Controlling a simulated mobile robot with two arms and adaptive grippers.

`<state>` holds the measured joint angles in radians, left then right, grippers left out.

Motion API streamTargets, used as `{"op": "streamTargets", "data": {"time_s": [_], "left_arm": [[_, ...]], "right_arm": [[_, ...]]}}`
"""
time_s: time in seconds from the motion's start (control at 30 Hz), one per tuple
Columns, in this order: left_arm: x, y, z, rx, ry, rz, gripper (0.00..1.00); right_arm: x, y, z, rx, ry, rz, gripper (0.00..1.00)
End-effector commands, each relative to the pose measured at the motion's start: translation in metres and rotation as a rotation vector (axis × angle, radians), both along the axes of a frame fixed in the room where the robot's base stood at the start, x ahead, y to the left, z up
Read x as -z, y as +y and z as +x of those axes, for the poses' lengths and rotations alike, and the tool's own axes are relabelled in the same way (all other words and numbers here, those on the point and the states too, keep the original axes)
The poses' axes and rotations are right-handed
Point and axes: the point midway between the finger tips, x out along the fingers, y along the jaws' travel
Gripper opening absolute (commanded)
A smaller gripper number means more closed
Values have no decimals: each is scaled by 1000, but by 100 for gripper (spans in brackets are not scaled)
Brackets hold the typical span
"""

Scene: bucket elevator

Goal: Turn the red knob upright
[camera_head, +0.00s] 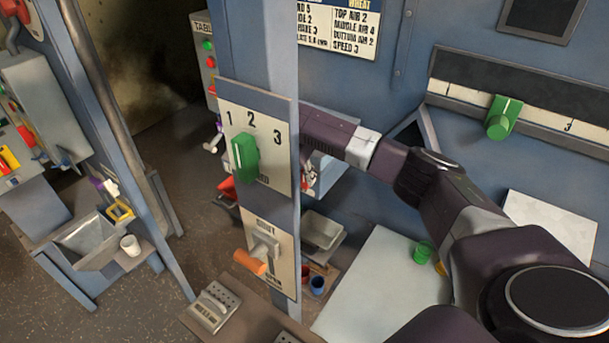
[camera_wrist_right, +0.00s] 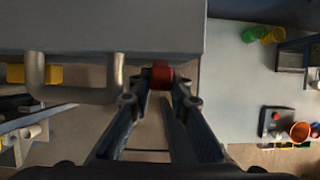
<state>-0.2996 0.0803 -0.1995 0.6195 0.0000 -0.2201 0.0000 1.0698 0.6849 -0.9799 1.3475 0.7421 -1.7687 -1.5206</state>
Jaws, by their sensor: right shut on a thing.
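The red knob (camera_wrist_right: 161,73) shows in the right wrist view at the lower edge of a grey panel or box. The two fingertips of my right gripper (camera_wrist_right: 160,88) are closed on it from either side. Only a small red part of the knob shows, so I cannot tell its angle. In the head view my right arm reaches from the lower right to behind the blue post, which hides the gripper. My left gripper is not in view.
The blue post (camera_head: 283,45) carries a panel with a green knob (camera_head: 244,157) and an orange-handled lever (camera_head: 250,262). A second green knob (camera_head: 502,117) sits on a scale at right. A white table (camera_head: 375,290) lies under my arm. A grey metal handle (camera_wrist_right: 117,75) is left of the fingers.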

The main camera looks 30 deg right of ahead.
Motion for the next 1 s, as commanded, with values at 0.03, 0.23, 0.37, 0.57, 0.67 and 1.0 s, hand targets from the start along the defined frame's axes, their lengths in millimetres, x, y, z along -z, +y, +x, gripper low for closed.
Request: {"op": "streamTargets", "data": {"time_s": [0.03,0.23,0.37,0.57,0.67,1.0], "left_arm": [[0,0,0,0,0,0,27],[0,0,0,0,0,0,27],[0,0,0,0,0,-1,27],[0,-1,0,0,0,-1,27],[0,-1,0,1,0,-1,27],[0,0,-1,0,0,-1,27]], "right_arm": [[1,-1,-1,-1,2,-2,0],[1,-1,0,-1,1,-1,35],[0,0,0,0,-1,-1,35],[-1,0,1,0,-5,0,35],[-1,0,1,0,-7,1,35],[-2,-2,0,-1,-64,22,35]]}}
